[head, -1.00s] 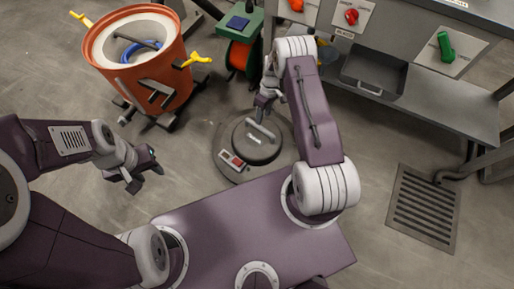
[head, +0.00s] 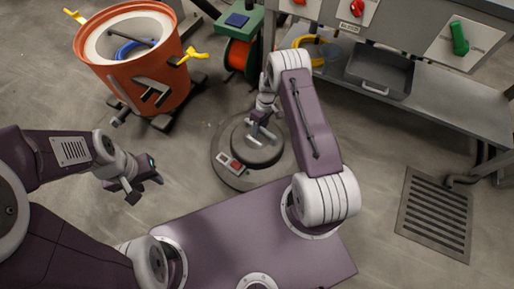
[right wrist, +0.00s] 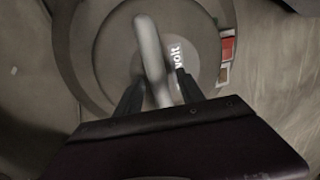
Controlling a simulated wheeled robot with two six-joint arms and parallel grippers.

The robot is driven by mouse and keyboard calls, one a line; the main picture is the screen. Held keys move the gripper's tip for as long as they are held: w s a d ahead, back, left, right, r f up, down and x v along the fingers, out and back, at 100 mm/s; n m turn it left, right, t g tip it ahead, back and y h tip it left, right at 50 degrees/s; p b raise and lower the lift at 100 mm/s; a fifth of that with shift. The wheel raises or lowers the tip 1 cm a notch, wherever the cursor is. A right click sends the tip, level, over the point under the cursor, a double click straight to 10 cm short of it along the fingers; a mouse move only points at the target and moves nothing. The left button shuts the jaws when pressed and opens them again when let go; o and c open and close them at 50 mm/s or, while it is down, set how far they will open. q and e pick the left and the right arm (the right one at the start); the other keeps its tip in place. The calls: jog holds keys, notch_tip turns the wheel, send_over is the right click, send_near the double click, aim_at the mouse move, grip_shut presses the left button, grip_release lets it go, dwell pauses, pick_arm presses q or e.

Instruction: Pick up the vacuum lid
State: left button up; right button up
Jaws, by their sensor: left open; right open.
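The vacuum lid (head: 243,166) is a round dark grey disc with a raised centre, a grey bar handle and a red-and-white panel. It lies on the floor in the middle of the head view. My right gripper (head: 262,119) is open at the lid's handle. In the right wrist view the handle (right wrist: 150,55) runs between the two dark fingers (right wrist: 155,90), which stand on either side of it; contact cannot be told. My left gripper (head: 147,184) is open and empty, left of the lid and apart from it.
An orange drum (head: 140,75) with yellow clips stands on a wheeled base at upper left, a blue thing inside. A green reel stand (head: 238,25) is beside it. A grey bench with a shelf (head: 450,100) and a floor grate (head: 435,215) are at right.

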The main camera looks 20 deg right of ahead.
jog(key=shift+f, duration=0.25)
dwell(0.4)
jog(key=c, duration=1)
jog(key=shift+w+r, duration=0.1)
grip_shut()
